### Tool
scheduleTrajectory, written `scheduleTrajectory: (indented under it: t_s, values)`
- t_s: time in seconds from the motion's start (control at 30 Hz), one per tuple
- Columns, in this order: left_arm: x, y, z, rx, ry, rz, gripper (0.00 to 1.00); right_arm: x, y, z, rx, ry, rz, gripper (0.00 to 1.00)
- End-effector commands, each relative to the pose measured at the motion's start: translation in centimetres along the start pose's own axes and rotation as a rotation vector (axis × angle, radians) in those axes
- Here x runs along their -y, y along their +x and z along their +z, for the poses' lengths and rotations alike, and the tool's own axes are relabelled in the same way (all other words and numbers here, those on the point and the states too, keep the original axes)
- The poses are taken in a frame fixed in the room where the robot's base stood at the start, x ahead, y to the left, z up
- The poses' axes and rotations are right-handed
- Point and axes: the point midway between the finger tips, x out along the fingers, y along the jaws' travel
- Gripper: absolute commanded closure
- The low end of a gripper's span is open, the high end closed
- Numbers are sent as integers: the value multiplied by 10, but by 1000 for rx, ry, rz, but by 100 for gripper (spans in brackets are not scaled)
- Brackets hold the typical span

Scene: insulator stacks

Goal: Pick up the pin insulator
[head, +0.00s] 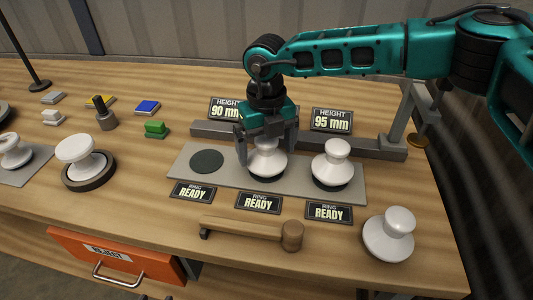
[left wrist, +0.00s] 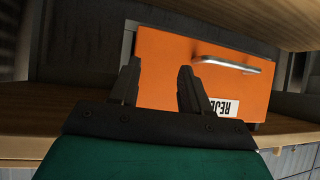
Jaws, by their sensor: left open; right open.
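Several white insulators are in the head view; I cannot tell for sure which is the pin insulator. My right gripper (head: 266,152) points down over the middle white insulator (head: 267,167) on the grey plate (head: 221,177). Its fingers are open on either side of that insulator's top, partly hiding it; contact is unclear. Another white insulator (head: 332,163) stands upright on the plate to the right. A tilted one (head: 390,232) is on the table at front right. My left gripper (left wrist: 158,88) is open and empty in the left wrist view, facing the orange drawer (left wrist: 165,75).
A mallet (head: 245,231) lies in front of the plate. A white insulator (head: 78,155) sits in a dark ring at left. A grey rail (head: 370,147) and height signs (head: 332,120) stand behind. The orange drawer (head: 112,258) is below the table's front edge.

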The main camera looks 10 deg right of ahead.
Motion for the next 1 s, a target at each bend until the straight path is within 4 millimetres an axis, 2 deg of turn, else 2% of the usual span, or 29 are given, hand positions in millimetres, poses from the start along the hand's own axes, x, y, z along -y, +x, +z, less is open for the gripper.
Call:
scheduleTrajectory:
  t_s: [0.17, 0.4, 1.0]
  values:
    - [0, -1, -2, 0, 0, 0, 53, 0, 18, 0, 0, 0, 0, 0]
    - [0, -1, -2, -1, 1, 0, 53, 0, 20, 0, 1, 0, 1, 0]
    - [1, 1, -5, -8, 2, -2, 53, 0, 19, 0, 1, 0, 1, 57]
